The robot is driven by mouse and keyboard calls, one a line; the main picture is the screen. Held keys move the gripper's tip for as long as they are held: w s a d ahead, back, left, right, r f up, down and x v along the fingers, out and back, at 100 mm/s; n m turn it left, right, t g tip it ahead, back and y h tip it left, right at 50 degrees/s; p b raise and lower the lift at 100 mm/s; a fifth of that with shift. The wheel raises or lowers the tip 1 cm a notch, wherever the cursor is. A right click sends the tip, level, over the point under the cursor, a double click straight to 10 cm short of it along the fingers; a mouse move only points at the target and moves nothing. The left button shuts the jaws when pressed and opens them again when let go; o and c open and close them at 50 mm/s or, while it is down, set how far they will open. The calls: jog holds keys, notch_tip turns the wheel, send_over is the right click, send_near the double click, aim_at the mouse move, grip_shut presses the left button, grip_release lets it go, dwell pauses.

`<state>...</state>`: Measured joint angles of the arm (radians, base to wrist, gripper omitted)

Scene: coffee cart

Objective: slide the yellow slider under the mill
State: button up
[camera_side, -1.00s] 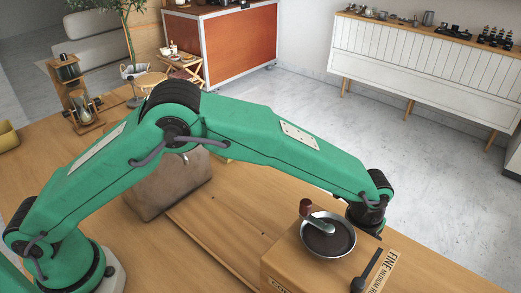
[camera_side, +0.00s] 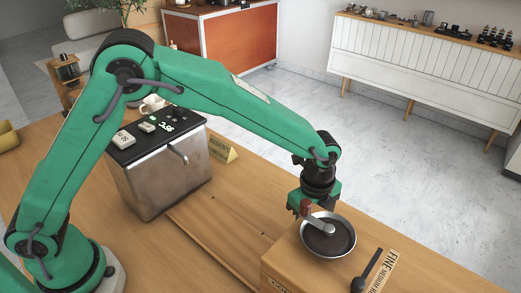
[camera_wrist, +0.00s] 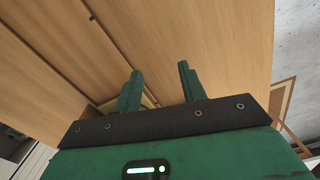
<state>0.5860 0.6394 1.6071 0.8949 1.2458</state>
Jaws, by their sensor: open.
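The mill (camera_side: 283,262) is a wooden box with a dark metal bowl (camera_side: 330,237) and a crank on top, at the lower right of the side view. My gripper (camera_wrist: 158,75) is open, its two green fingers apart with nothing seen held between them. In the side view it hangs behind the bowl, and its fingertips are hidden there. I cannot make out the yellow slider in the side view. A pale yellowish edge (camera_wrist: 148,102) shows between the finger bases in the wrist view; I cannot tell whether it is the slider.
A black lever (camera_side: 368,272) lies along the printed FINE scale on the mill. A metal machine (camera_side: 163,170) with a lit display stands left on the wooden counter, a small yellow sign (camera_side: 223,150) beside it.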

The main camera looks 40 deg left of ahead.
notch_tip(320, 180, up, 10)
notch_tip(320, 180, down, 13)
jog(key=n, duration=1.8)
jog(key=shift+a, duration=0.1)
jog(key=a, duration=0.4)
jog(key=shift+a+f, duration=0.1)
jog(key=shift+a, duration=0.05)
jog(key=a+r, duration=0.3)
jog(key=r, duration=0.8)
jog(key=shift+s+t, duration=0.3)
jog(key=shift+s, duration=0.05)
dwell(0.5)
jog(key=shift+a+r, duration=0.1)
